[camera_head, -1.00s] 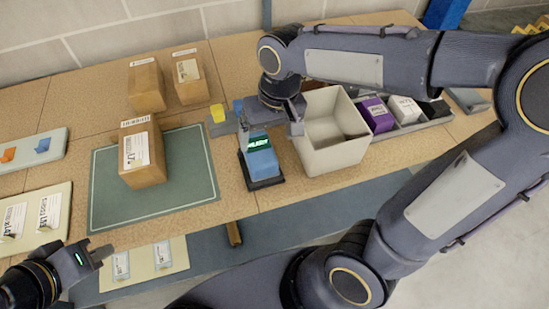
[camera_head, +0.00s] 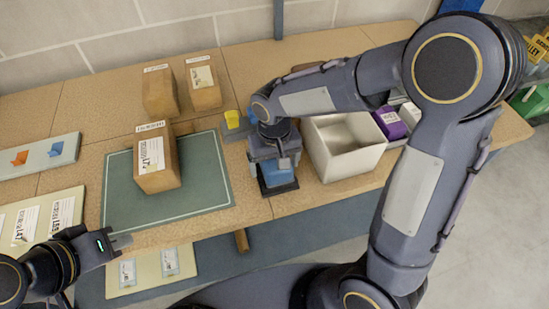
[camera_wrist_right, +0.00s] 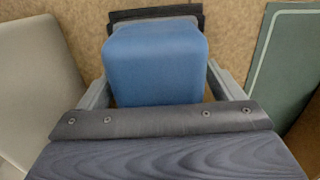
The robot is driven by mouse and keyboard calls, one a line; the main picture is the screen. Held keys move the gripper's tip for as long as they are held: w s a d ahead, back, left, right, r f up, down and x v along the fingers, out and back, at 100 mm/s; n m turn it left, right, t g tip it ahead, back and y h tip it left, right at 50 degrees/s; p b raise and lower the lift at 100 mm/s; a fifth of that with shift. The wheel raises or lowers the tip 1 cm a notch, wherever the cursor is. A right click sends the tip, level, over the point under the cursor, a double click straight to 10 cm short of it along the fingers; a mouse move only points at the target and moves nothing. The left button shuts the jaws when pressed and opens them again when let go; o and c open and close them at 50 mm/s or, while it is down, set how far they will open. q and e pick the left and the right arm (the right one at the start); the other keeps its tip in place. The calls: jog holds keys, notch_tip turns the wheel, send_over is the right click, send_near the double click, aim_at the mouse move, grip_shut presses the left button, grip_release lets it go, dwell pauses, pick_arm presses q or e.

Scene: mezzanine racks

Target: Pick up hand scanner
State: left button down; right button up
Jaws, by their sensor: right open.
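The hand scanner, a blue block-like body (camera_head: 276,173), stands on a black base on the bench, right of the green mat. My right gripper (camera_head: 274,150) is over it from above and hides its upper part. In the right wrist view the blue body (camera_wrist_right: 157,62) sits between the two spread fingers of my right gripper (camera_wrist_right: 160,88), with a finger on each side. I cannot tell whether they touch it. My left gripper (camera_head: 125,242) is low at the left, by the bench's front edge, away from the scanner; its jaw opening is unclear.
A cream bin (camera_head: 345,165) stands close on the scanner's right. A brown box (camera_head: 158,170) stands on the green mat (camera_head: 125,212) to its left. A yellow piece (camera_head: 231,119) is just behind my right gripper. Two more boxes stand at the back.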

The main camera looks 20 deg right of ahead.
jog(key=c, duration=1.2)
jog(key=shift+c, duration=0.2)
jog(key=shift+r, duration=0.1)
